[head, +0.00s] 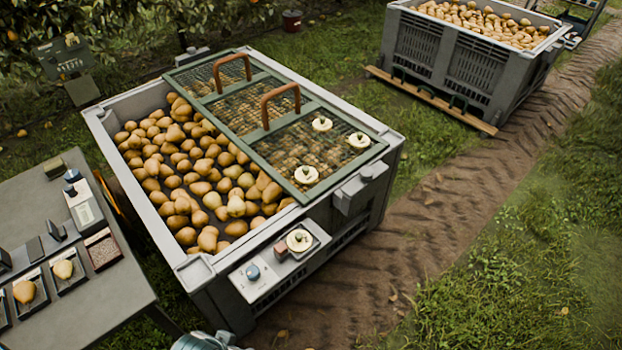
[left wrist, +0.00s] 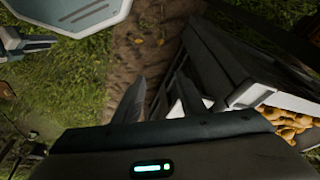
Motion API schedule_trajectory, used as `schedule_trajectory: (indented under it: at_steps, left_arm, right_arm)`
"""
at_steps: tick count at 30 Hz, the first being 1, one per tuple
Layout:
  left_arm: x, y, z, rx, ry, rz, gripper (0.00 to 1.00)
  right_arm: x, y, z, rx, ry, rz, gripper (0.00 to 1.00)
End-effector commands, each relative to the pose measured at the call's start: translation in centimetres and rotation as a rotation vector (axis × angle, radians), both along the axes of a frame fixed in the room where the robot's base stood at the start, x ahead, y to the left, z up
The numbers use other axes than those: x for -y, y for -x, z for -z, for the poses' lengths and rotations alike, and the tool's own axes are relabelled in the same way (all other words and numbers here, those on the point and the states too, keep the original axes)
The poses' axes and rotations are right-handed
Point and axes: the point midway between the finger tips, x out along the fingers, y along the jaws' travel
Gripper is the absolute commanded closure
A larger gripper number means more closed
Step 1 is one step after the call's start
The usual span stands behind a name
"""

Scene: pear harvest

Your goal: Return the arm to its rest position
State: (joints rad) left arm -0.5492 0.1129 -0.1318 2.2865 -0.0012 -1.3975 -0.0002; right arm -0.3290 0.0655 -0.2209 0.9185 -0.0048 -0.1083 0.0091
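In the head view, a small part of my arm shows at the bottom edge, left of centre; neither gripper's fingertips can be made out there. In the left wrist view, my left gripper (left wrist: 160,98) points over the ground beside the grey crate. Its two fingers stand apart, with nothing seen between them. The right finger is hard to separate from the crate behind it.
A grey crate (head: 128,190) of pears stands close in front, partly covered by a green mesh lid (head: 220,107). A grey table (head: 95,318) with pears in trays is at the left. Another full crate (head: 470,62) stands at the back right. The dirt track (head: 400,255) is clear.

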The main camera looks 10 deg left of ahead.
Motion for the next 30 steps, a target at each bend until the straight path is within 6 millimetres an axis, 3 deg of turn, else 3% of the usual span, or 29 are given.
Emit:
schedule_trajectory:
  at_steps: [8, 15, 24, 30]
  left_arm:
    - [0.8, -1.5, 7.5, 0.016, 0.012, 0.007, 0.63]
    - [1.8, -1.8, 16.9, 0.048, 0.028, 0.019, 0.63]
    - [2.4, 1.1, 27.1, 0.088, 0.049, 0.036, 0.63]
    - [2.5, 4.2, 31.8, 0.114, 0.06, 0.049, 0.63]
  right_arm:
    - [0.0, 0.0, 0.0, 0.0, 0.0, 0.0, 0.69]
    - [0.0, 0.0, 0.0, 0.0, 0.0, 0.0, 0.69]
    - [0.0, 0.0, 0.0, 0.0, 0.0, 0.0, 0.69]
    - [0.0, 0.0, 0.0, -0.001, 0.0, 0.0, 0.69]
